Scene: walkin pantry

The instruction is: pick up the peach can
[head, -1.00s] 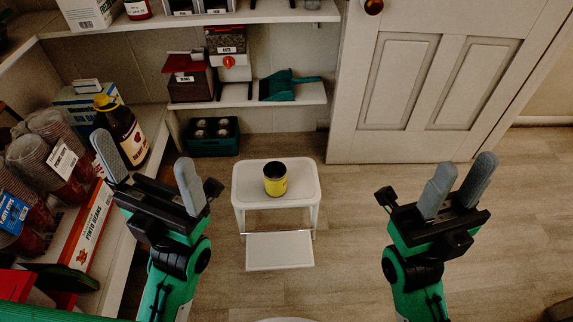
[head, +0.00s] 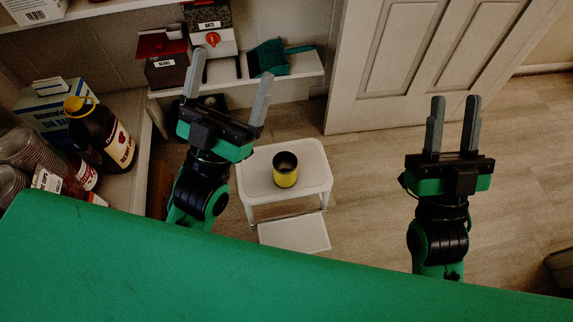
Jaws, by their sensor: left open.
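A yellow can (head: 285,173) with a dark top stands upright on the top of a white step stool (head: 318,180). Its label is too small to read, so I cannot confirm that it is the peach can. My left gripper (head: 229,92) is open and empty, left of the can and apart from it, its fingers pointing up the picture toward the shelves. My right gripper (head: 455,122) is empty and well to the right of the can, over the floor. Its fingers are apart with a narrow gap.
Shelves at the left and back hold a brown bottle (head: 100,135), plastic cups (head: 25,152), labelled bins (head: 165,62) and a teal scoop (head: 270,57). A white door (head: 425,60) stands at the back right. The floor (head: 375,185) right of the stool is clear.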

